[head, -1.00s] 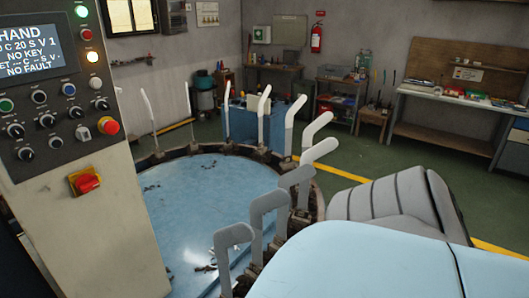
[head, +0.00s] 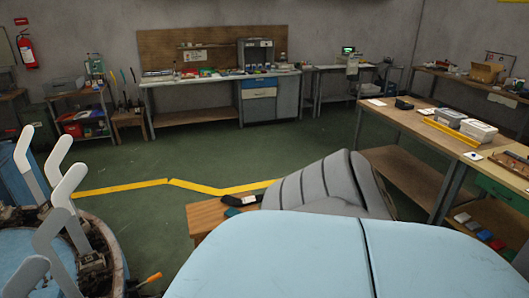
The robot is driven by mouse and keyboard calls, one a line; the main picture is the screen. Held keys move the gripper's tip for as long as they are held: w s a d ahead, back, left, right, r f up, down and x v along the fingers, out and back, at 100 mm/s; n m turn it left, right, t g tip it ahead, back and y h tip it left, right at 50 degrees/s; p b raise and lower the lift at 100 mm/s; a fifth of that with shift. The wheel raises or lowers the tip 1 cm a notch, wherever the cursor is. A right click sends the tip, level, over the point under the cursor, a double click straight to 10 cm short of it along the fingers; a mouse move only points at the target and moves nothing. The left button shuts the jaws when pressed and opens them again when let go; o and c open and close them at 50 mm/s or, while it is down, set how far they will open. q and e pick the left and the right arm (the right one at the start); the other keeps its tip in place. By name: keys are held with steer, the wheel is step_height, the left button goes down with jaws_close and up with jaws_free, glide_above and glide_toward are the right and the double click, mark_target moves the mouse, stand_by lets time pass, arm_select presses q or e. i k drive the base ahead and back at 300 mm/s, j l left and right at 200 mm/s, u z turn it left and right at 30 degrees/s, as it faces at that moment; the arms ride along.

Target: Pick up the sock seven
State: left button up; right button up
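I cannot make out a sock marked seven in the head view. Several pale, foot-shaped boards (head: 66,185) stand upright at the left, on the rim of the round blue machine table (head: 95,290). The boards in view look bare. A dark, flat item with a paler part (head: 240,200) lies on a low wooden stool (head: 205,217) near the middle; I cannot tell what it is. Neither of my grippers shows in this view.
A wooden workbench (head: 425,121) with boxes stands at the right, and a long bench (head: 190,83) with small items at the back. An orange-handled tool (head: 152,278) sits by the machine's rim. The green floor (head: 150,160) with a yellow line (head: 120,187) is open between.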

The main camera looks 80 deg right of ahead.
mark_target(246, 198)
steer(key=z, duration=2.4)
steer(key=u, duration=0.45)
steer(key=k+u, duration=0.1)
steer(key=u, duration=0.85)
steer(key=k+u, duration=0.15)
steer(key=u, duration=0.8)
steer(key=k+u, duration=0.1)
steer(key=u, duration=0.35)
steer(key=z, duration=2.65)
steer(key=i+l, duration=0.1)
